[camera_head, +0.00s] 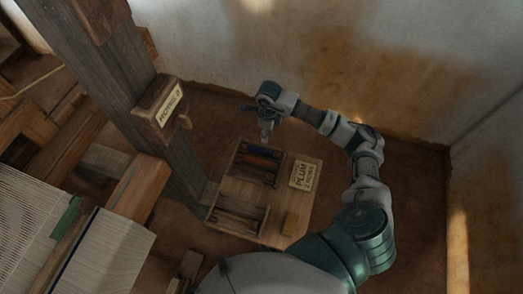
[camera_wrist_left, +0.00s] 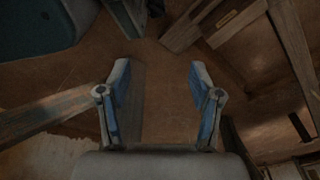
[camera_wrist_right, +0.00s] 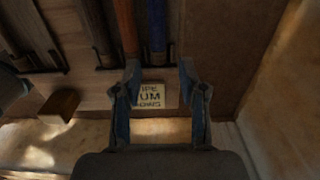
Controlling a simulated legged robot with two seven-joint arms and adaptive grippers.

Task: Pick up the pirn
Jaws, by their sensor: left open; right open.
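A blue pirn (camera_head: 263,149) and an orange pirn (camera_head: 258,161) lie side by side in the upper rack of a low wooden stand (camera_head: 262,193). In the right wrist view, the blue pirn (camera_wrist_right: 158,28) and orange pirn (camera_wrist_right: 126,28) run up from the fingers. My left gripper (camera_wrist_left: 160,68) is open and empty, over the brown floor and loom timbers.
A card reading PLUM (camera_head: 304,175) and a small wooden block (camera_head: 290,224) sit on the stand. A second rack (camera_head: 238,214) holds dark rods. A loom post (camera_head: 120,70) with a labelled block (camera_head: 168,104) rises at left. Pale warp threads (camera_head: 35,215) lie lower left. Floor right is clear.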

